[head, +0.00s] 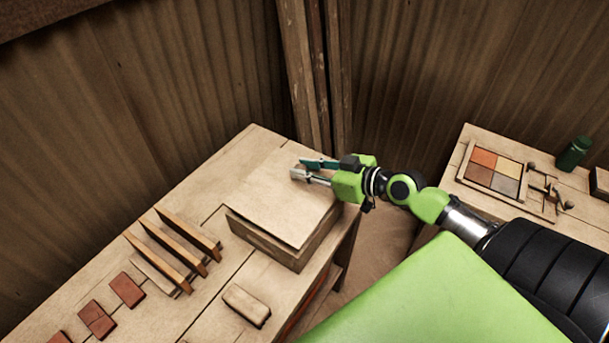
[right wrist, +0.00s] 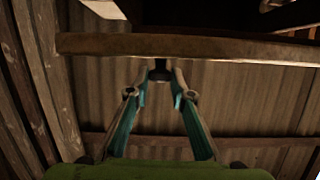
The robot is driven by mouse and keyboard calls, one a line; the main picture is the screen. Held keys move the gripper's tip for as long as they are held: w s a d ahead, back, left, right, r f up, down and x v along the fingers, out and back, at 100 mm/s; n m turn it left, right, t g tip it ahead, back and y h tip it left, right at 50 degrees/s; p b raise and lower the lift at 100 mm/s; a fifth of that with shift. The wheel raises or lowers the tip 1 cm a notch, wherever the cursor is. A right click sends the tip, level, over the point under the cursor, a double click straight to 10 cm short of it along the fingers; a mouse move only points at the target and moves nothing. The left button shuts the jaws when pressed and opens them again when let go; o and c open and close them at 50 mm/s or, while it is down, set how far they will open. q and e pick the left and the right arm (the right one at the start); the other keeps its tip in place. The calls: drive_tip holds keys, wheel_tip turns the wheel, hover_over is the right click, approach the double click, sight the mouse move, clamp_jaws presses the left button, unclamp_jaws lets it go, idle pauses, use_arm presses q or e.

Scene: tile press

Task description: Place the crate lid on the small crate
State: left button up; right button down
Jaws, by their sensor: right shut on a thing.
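The crate lid (head: 270,200) is a flat pale wooden board lying level over the small crate (head: 275,247). It covers the crate's opening, and the crate's front walls show below it. I cannot tell whether the lid rests on the rim or hovers just above it. My right gripper (head: 302,170) is at the lid's far right edge, shut on it. In the right wrist view, the gripper's fingers (right wrist: 158,75) converge on a small dark part below a long wooden edge (right wrist: 190,45). My left gripper is not in view.
The crate stands on a wooden table (head: 185,225) near its right edge. A slotted rack with upright boards (head: 165,250), red tiles (head: 97,319) and a pale block (head: 246,305) are nearby. At right, a second table holds a tile tray (head: 492,171) and green bottle (head: 573,154).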

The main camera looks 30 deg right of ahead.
drive_tip(key=shift+w+a+f, duration=0.1)
drive_tip(key=shift+w+f, duration=0.05)
drive_tip(key=shift+f, duration=1.5)
drive_tip(key=c, duration=1.8)
unclamp_jaws()
drive_tip(key=shift+f, duration=0.1)
drive_tip(key=b+v, duration=0.4)
drive_tip(key=v, duration=0.8)
